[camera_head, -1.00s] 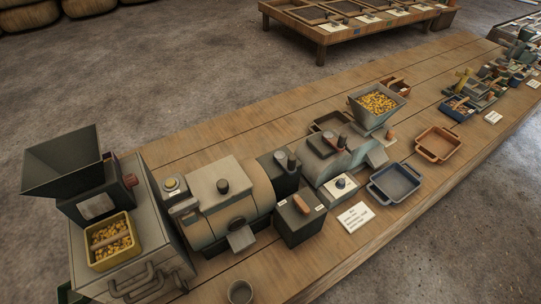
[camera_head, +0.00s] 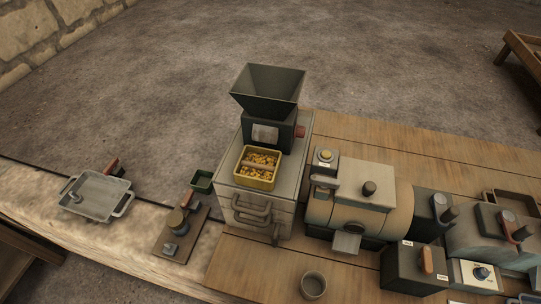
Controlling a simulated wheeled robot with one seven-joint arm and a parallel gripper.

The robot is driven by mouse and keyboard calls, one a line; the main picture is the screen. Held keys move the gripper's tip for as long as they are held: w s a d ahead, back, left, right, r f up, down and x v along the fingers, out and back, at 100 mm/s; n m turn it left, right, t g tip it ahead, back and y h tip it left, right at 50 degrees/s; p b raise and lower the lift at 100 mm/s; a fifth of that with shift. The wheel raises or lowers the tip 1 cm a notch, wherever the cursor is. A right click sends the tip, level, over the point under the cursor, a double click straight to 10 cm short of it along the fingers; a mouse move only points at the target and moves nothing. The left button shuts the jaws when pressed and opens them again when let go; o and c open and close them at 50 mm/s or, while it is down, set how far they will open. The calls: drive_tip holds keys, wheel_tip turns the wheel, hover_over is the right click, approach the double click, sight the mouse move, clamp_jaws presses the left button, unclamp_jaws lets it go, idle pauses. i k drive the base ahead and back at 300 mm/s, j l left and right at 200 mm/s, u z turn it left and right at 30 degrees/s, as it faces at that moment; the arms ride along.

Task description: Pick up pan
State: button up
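Several pan-like vessels show, and I cannot tell which one the task means. A shallow grey pan with two end handles (camera_head: 97,196) lies at the far left on a pale ledge, with a small grey piece in it. A small yellow pan of yellow grains (camera_head: 245,181) sits on the grey box-shaped machine, below its dark hopper (camera_head: 268,90). A small dark green pan (camera_head: 202,181) is just left of that machine. My gripper is not in view.
The grey machine (camera_head: 300,160) stands at the left end of the wooden table (camera_head: 375,140). A small round cup (camera_head: 313,285) is near the front. A drum-shaped machine (camera_head: 345,205) and dark box (camera_head: 410,268) are to the right. A small board with a knob (camera_head: 180,232) is on the ledge.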

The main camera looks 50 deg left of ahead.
sight(256, 167)
drive_tip(key=k+j+u, duration=0.1)
drive_tip(key=j, duration=0.85)
drive_tip(key=k+j+u, duration=0.1)
drive_tip(key=j, duration=0.8)
drive_tip(key=k+j+u, duration=0.1)
drive_tip(key=j, duration=0.85)
